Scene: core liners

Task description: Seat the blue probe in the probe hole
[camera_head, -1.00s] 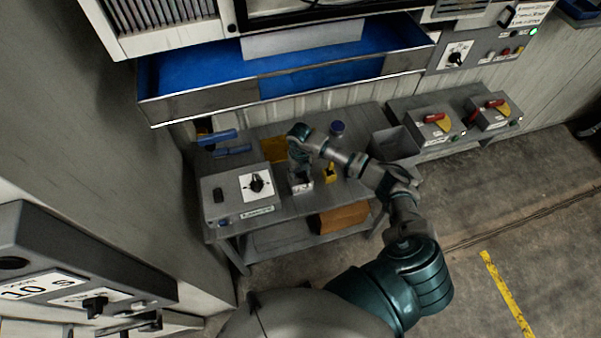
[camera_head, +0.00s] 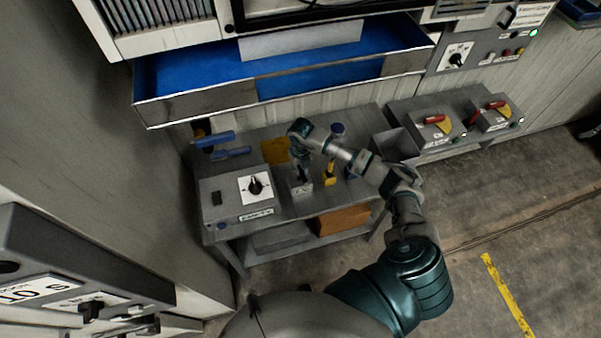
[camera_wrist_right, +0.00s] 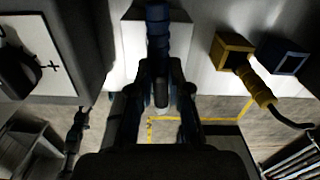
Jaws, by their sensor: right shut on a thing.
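The blue probe (camera_wrist_right: 157,28) is a ribbed blue handle at the top middle of the right wrist view. My right gripper (camera_wrist_right: 160,78) is shut on it, with a dark finger on each side. In the head view my right gripper (camera_head: 301,176) points down at a small pale block (camera_head: 302,188) on the bench. The pale block (camera_wrist_right: 132,62) lies behind the probe in the wrist view. A blue-rimmed square socket (camera_wrist_right: 284,62) sits to the right. My left gripper is not in view.
A yellow holder (camera_wrist_right: 232,50) with a yellow ribbed, cabled handle (camera_wrist_right: 259,88) stands between the probe and the blue-rimmed socket. A grey switch box (camera_head: 228,202) stands left on the bench. A grey bin (camera_head: 394,145) stands right. An open blue drawer (camera_head: 200,108) overhangs the back.

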